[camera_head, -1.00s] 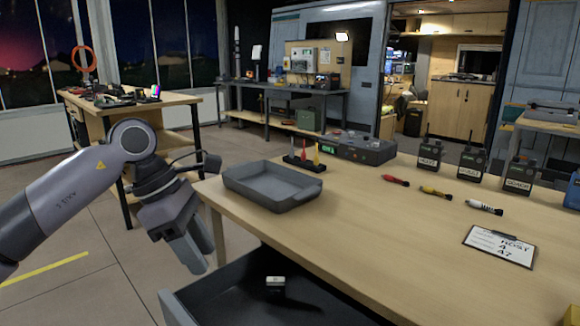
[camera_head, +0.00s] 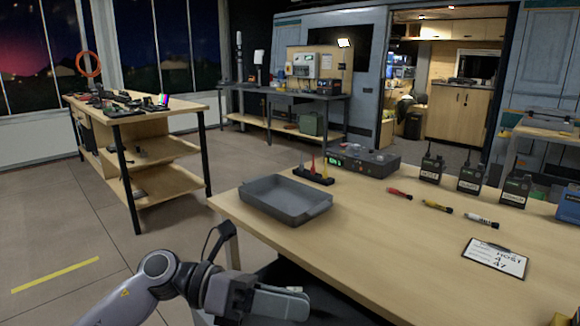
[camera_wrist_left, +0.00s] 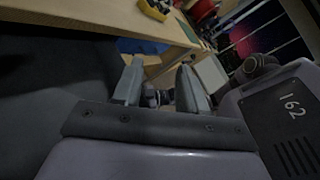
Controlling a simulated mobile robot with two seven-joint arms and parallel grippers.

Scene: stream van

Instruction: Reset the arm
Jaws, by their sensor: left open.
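My left arm comes in at the bottom of the head view. Its gripper (camera_head: 303,304) is low, in front of the near left side of the wooden table (camera_head: 385,245) and below the tabletop. In the left wrist view the two fingers of this gripper (camera_wrist_left: 159,85) stand apart with nothing held between them. My right gripper is not to be made out in either view.
A grey tray (camera_head: 270,212) lies on the table's left corner. Markers, several radios and a clipboard (camera_head: 496,258) lie farther right. A dark drawer under the table is mostly hidden by my arm. A workbench (camera_head: 160,125) stands at the left, with bare floor between.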

